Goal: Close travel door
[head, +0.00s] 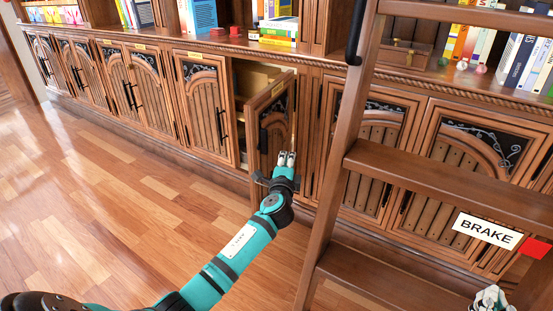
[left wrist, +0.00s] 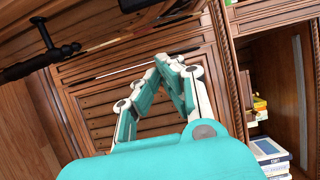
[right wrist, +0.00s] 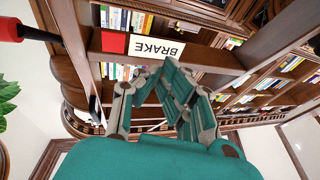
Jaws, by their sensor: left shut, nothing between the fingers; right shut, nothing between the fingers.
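A wooden cabinet door (head: 277,107) with a carved arch and a black handle stands ajar in the middle of the cabinet row in the head view. Its opening shows a lit interior. My left gripper (head: 286,159) is shut and empty, just in front of the door's lower part; I cannot tell whether it touches. In the left wrist view its closed fingers (left wrist: 170,65) point at wood panelling, with a black handle (left wrist: 48,50) at upper left and the open compartment at right. My right gripper (head: 490,297) is shut and empty at the lower right, below the brake sign.
A wooden ladder (head: 340,170) with a BRAKE sign (head: 485,232) and a red block stands right of the open door. Books (left wrist: 270,153) sit inside the open compartment. Other cabinet doors (head: 203,103) are closed. The wooden floor (head: 90,215) at left is clear.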

